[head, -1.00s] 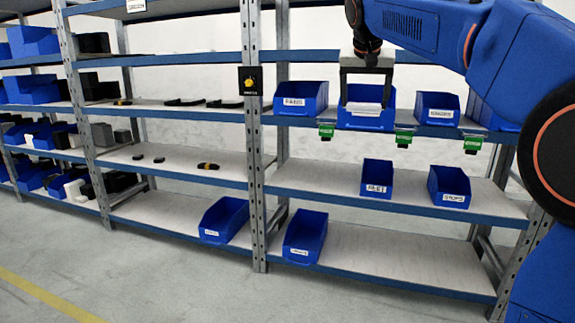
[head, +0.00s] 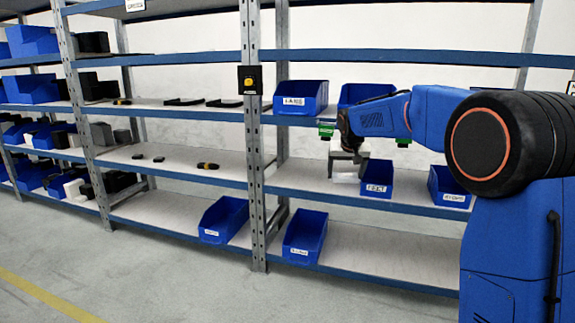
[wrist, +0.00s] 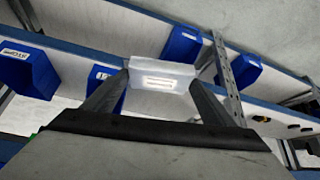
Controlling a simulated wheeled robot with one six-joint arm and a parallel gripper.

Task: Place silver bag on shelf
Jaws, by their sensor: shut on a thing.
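The silver bag (wrist: 160,76) looks pale and whitish, with light printed lines on its face. My gripper (wrist: 155,88) is shut on it, with one finger on each side. In the head view my gripper (head: 346,160) points down at the middle shelf level of the right rack, and the bag (head: 346,177) shows as a pale patch below it. The bag is just left of a labelled blue bin (head: 377,180) on the middle shelf (head: 310,180). I cannot tell whether the bag touches the shelf.
A rack post (head: 253,150) stands to the left. The middle shelf is bare between post and bag.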

